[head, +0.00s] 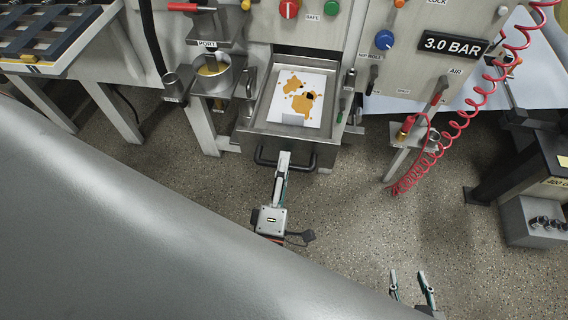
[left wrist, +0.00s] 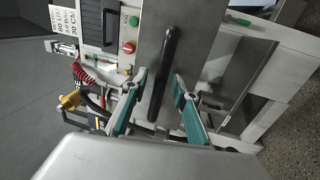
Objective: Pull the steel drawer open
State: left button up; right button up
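The steel drawer (head: 258,122) stands out from a dark slot in the machine front, its tray showing from above. A white sheet with orange patches (head: 293,98) lies in it. The drawer's dark bar handle (head: 264,161) runs across its front and shows in the left wrist view (left wrist: 168,62). My left gripper (head: 284,160) is at the handle's middle. In the left wrist view its two green fingers (left wrist: 160,78) are apart, one on each side of the bar; contact is not clear. My right gripper (head: 410,276) is open and empty, low and away from the drawer.
A metal pot (head: 212,76) sits on a shelf left of the drawer. A red coiled air hose (head: 463,130) hangs at the right, near a small stand (head: 404,150). A dark bench (head: 530,170) is far right. The floor before the drawer is clear.

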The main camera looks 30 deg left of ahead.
pick_arm(q)
jog(key=v, duration=0.7)
dwell(0.5)
jog(key=w+d+m+g+h+p, duration=0.2)
jog(key=d+m+g+h+p, duration=0.15)
jog(key=m+h, duration=0.95)
jog(key=s+a+f+m+g+y+p, duration=0.3)
jog(key=a+f+m, duration=0.5)
jog(key=m, duration=0.4)
jog(key=shift+s+m+g+y, duration=0.3)
jog(key=shift+s+g+y, duration=0.6)
jog(key=shift+g, duration=0.25)
pick_arm(e)
jog(key=r, duration=0.1)
jog(key=a+r, duration=0.1)
jog(key=r, duration=0.2)
jog(key=shift+s+a, duration=0.15)
jog(key=shift+s, duration=0.2)
pick_arm(q)
jog(key=shift+d, duration=0.1)
pick_arm(e)
jog(key=shift+w+r, duration=0.2)
jog(key=shift+r, duration=0.2)
